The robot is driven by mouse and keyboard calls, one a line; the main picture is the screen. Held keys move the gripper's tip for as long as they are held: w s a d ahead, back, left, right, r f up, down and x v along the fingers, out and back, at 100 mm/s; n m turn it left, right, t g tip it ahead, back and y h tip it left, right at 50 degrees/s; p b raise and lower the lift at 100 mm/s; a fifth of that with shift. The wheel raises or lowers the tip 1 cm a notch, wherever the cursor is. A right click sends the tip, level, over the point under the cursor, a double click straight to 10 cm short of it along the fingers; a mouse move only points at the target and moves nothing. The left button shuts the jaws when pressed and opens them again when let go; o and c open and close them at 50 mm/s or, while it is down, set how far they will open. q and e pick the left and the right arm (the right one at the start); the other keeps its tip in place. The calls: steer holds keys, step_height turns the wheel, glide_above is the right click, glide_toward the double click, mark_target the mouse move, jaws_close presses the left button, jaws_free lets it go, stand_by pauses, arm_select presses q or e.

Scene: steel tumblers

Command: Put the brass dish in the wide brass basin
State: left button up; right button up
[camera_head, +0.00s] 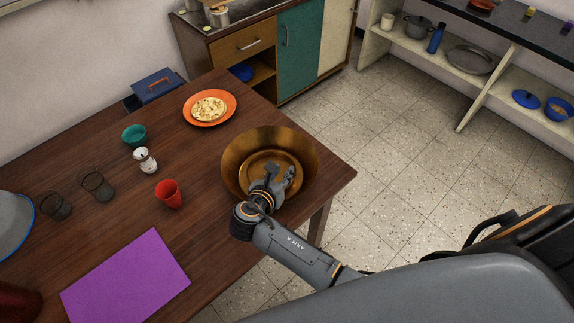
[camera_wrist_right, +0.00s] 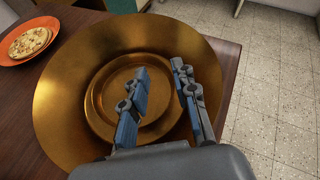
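The wide brass basin (camera_head: 236,155) stands on the wooden table near its right corner. It fills much of the right wrist view (camera_wrist_right: 60,95). The brass dish (camera_head: 262,158) lies inside the basin, near its middle. Its round rim also shows in the right wrist view (camera_wrist_right: 97,98). My right gripper (camera_head: 282,174) is over the dish, inside the basin's outline. In the right wrist view its two fingers (camera_wrist_right: 160,68) are apart with a gap between them, and the dish's right rim is partly hidden behind them. My left gripper is not in view.
An orange plate with flatbread (camera_head: 189,112), a red cup (camera_head: 168,194), a teal bowl (camera_head: 133,135), a white jar (camera_head: 145,160) and dark glasses (camera_head: 96,184) stand left of the basin. A purple mat (camera_head: 125,280) lies in front. The table edge is close to the basin's right.

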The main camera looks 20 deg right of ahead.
steer(key=v, duration=0.6)
steer(key=shift+s+a+r, duration=0.15)
steer(key=shift+s, duration=0.05)
